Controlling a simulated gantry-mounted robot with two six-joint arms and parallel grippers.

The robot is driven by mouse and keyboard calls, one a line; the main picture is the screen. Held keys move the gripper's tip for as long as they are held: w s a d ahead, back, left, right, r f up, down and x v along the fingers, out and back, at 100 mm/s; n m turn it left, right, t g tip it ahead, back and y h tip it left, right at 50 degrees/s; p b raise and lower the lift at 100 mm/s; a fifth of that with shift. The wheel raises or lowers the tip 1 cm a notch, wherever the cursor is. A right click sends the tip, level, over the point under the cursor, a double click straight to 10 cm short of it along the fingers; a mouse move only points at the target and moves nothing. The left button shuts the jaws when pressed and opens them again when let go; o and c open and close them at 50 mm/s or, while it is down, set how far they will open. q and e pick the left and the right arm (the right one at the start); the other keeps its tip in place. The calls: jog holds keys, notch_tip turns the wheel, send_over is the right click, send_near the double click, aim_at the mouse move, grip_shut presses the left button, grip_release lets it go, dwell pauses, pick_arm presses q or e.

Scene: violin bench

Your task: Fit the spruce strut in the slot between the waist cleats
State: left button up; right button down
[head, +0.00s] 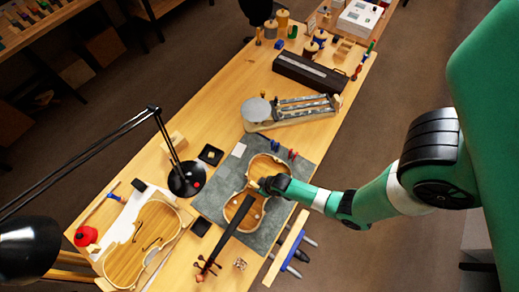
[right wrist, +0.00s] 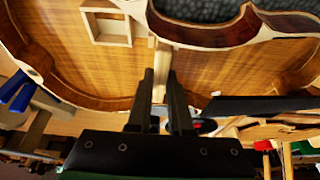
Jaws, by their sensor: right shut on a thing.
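The open violin body (head: 254,187) lies on the grey mat (head: 218,200), with its neck toward the front edge of the bench. My right gripper (head: 267,185) is over the violin's waist. In the right wrist view, my right gripper (right wrist: 162,85) is shut on a narrow pale strip, the spruce strut (right wrist: 161,68). The strut's far end is close to the violin's curved waist rib (right wrist: 200,38); whether it touches I cannot tell. The waist cleats and their slot are not clearly distinguishable. My left gripper is not in view.
A small square wooden frame (right wrist: 108,28) shows near the waist in the wrist view. A black desk lamp (head: 187,178) stands left of the mat. A violin top plate (head: 140,243) lies at the front left. Clamps (head: 290,252) are at the bench's right edge.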

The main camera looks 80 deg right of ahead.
jog(key=shift+f, duration=0.25)
jog(key=shift+c, duration=2.2)
grip_release()
jog(key=shift+r, duration=0.15)
notch_tip(320, 180, up, 6)
jog(key=p, duration=0.6)
